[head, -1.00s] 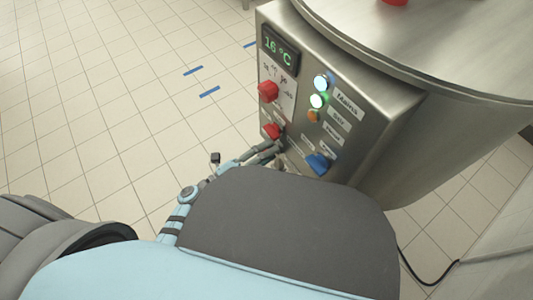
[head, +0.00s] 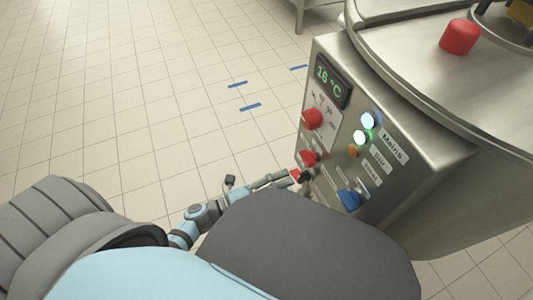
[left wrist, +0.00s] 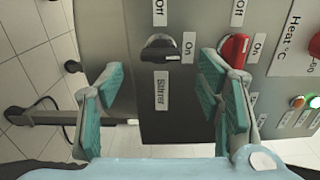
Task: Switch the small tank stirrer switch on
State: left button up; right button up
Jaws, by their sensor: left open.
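The stirrer switch (left wrist: 160,48) is a black rotary knob on the metal panel in the left wrist view. An Off label is above it, an On label to its right and a Stirrer label below. Its bar lies level across the picture, one end near On. My left gripper (left wrist: 163,100) is open, its teal-padded fingers on either side below the knob; contact cannot be told. In the head view my left gripper (head: 300,181) is at the panel's lower left edge, partly hidden by my own arm. The green light (head: 360,137) is lit. My right gripper is out of view.
A red switch (left wrist: 234,48) is close to the right finger. The panel (head: 335,160) also has an upper red knob (head: 312,118), a blue knob (head: 348,198), a lit white light (head: 368,120) and a display reading 16 °C (head: 332,78). The tiled floor at left is open.

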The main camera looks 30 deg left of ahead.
pick_arm(q)
jog(key=v, duration=0.7)
jog(key=shift+s, duration=0.1)
